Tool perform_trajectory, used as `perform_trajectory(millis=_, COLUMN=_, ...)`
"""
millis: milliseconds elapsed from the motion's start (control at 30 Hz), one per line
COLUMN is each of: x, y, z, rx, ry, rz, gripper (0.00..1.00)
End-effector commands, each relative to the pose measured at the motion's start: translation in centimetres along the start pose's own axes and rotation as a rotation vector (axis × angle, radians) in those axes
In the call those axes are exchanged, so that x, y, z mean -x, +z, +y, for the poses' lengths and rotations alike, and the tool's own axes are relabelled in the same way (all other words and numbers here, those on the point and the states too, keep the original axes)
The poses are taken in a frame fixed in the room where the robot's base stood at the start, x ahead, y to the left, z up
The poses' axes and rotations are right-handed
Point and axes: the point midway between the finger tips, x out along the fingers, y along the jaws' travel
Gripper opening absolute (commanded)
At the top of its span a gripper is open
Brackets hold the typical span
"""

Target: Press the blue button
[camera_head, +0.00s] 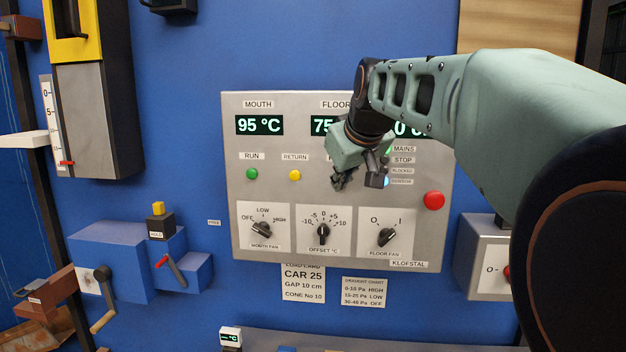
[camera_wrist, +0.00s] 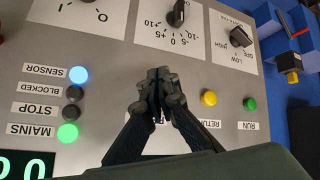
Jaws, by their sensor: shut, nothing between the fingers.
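A grey control panel (camera_head: 270,202) is fixed to the blue wall. My gripper (camera_head: 340,183) is at its front, right of the yellow RETURN button (camera_head: 295,175). In the wrist view my gripper (camera_wrist: 160,80) is shut and empty, with its fingertips close to the panel face. I see no blue push button; the spot behind my fingers is hidden. A lit blue round light (camera_wrist: 79,75) labelled SENSOR shows left of the fingers in the wrist view, and part of it (camera_head: 386,182) in the head view. I cannot tell whether the fingertips touch the panel.
The panel has a green RUN button (camera_head: 252,174), a red button (camera_head: 433,200) and three rotary knobs, including the offset knob (camera_head: 323,231) below my gripper. A blue box with a crank (camera_head: 103,273) stands at the lower left. My arm covers part of the displays.

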Motion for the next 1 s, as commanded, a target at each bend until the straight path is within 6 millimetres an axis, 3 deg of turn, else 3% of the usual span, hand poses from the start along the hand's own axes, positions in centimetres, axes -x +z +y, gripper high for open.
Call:
perform_trajectory(millis=167, x=0.2, y=0.2, z=-0.2, rx=0.000, ry=-0.001, rz=0.001, gripper=0.00)
perform_trajectory(millis=700, x=3.7, y=2.4, z=-2.5, rx=0.001, ry=0.000, rz=0.006, gripper=0.00)
perform_trajectory(millis=1000, x=3.8, y=2.4, z=-2.6, rx=0.001, ry=0.000, rz=0.006, gripper=0.00)
